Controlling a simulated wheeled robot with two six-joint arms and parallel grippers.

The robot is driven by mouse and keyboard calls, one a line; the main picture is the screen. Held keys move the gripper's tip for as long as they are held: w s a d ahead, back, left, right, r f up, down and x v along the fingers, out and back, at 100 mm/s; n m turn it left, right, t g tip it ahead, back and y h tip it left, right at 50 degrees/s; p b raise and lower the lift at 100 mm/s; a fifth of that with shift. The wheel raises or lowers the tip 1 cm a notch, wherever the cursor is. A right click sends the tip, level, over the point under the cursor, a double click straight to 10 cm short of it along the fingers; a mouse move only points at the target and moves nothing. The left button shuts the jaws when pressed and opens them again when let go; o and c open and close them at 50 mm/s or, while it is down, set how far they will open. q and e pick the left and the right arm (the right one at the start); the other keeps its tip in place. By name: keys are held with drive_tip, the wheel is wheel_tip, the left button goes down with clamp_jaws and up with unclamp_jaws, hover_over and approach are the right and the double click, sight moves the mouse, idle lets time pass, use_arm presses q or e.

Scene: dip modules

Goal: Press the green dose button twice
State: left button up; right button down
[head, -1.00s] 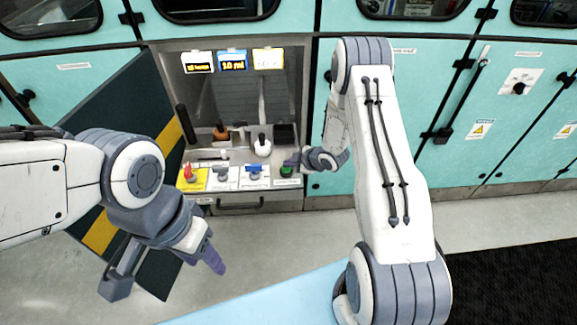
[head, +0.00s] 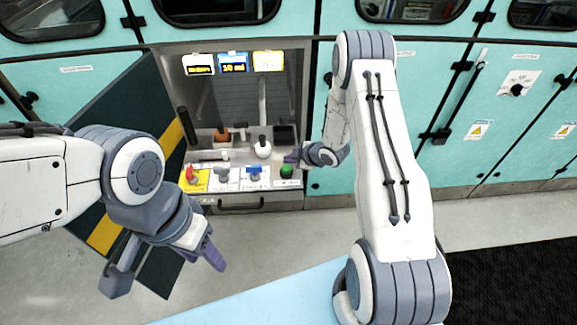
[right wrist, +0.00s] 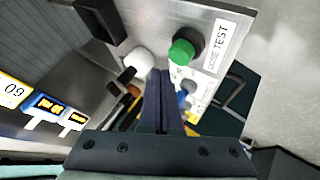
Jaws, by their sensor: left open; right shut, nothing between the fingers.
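The green dose button (head: 287,171) is a round knob at the right end of a row of controls on the panel in the open cabinet. It also shows in the right wrist view (right wrist: 184,50), beside a label whose readable word is TEST. My right gripper (head: 290,159) is shut and empty. In the head view its tips are just above the button; in the right wrist view its fingers (right wrist: 160,75) point just beside the button, with a gap seen between them. Whether the button is pressed down cannot be told. My left gripper (head: 166,276) is open and empty, low at the left.
Small displays (head: 233,62) hang above. The dark open door (head: 125,125) with a yellow stripe is at the left.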

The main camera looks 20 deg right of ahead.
sight(289, 168)
wheel_tip(289, 168, up, 4)
drive_tip(key=p, duration=0.2)
drive_tip(key=shift+r+p, duration=0.1)
drive_tip(key=shift+p, duration=0.25)
idle(2.2)
drive_tip(key=shift+b, duration=0.45)
wheel_tip(289, 168, up, 4)
drive_tip(key=b, duration=0.3)
drive_tip(key=shift+b, duration=0.3)
drive_tip(key=shift+f, duration=0.25)
